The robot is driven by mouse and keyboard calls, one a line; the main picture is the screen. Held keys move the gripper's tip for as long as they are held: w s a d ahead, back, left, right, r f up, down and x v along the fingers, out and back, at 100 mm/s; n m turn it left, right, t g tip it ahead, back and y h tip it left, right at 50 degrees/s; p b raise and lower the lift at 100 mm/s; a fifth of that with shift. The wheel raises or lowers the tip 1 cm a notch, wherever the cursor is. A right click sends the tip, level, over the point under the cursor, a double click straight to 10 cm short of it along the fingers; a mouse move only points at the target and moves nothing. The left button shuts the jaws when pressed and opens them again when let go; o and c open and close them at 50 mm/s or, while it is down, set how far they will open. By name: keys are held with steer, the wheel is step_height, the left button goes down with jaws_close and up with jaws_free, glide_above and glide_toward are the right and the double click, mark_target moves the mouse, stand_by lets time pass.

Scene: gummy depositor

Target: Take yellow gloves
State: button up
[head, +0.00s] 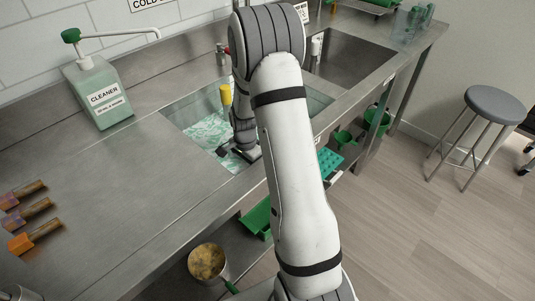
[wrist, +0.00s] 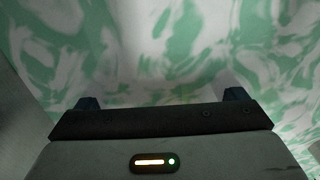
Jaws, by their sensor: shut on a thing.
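My gripper (head: 238,153) is low in the sink basin, over green and white marbled liquid (head: 208,130). In the wrist view its two dark fingertips (wrist: 162,98) stand wide apart against the marbled green and white. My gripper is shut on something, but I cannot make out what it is. A small upright yellow thing (head: 226,95) stands in the basin just left of my arm. I cannot tell whether it is a glove. No clear glove shape shows in either view, and my arm hides part of the basin.
A cleaner bottle (head: 103,95) with a green pump stands left of the basin. Several orange and purple-ended brushes (head: 35,236) lie at the counter's left. A second basin (head: 350,58) is beyond my arm. A pot (head: 208,263) sits below, and a stool (head: 495,105) stands at right.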

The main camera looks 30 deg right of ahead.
steer(key=shift+c, duration=0.5)
steer(key=shift+r, duration=0.55)
step_height(320, 180, up, 17)
steer(key=shift+p, duration=0.35)
steer(key=o, duration=0.6)
steer(key=c, duration=0.9)
